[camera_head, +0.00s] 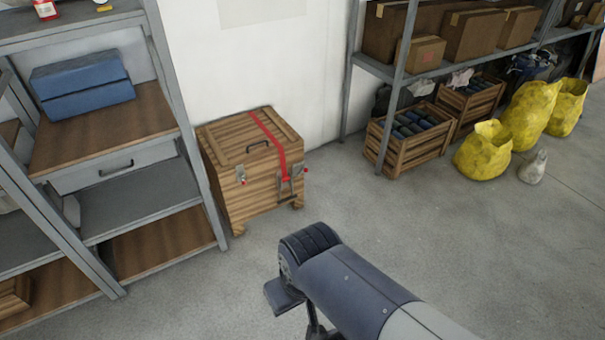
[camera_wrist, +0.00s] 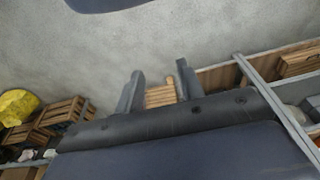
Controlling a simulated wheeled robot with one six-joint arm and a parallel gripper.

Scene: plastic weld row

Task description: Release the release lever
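A wooden chest (camera_head: 252,192) with a red strap (camera_head: 268,138) over its lid stands on the floor against the wall. A grey metal piece (camera_head: 286,187), which looks like the strap's buckle and lever, hangs at the strap's lower end on the chest's front; its exact position is too small to tell. In the wrist view my gripper (camera_wrist: 160,68) has its two fingers spread with nothing held between them. Part of the chest (camera_wrist: 160,96) shows beyond the gap, some way off. The lever cannot be made out there.
Slatted crates of bottles (camera_head: 398,148) and yellow sacks (camera_head: 483,152) stand to the right. The floor (camera_head: 350,205) before the chest is clear.

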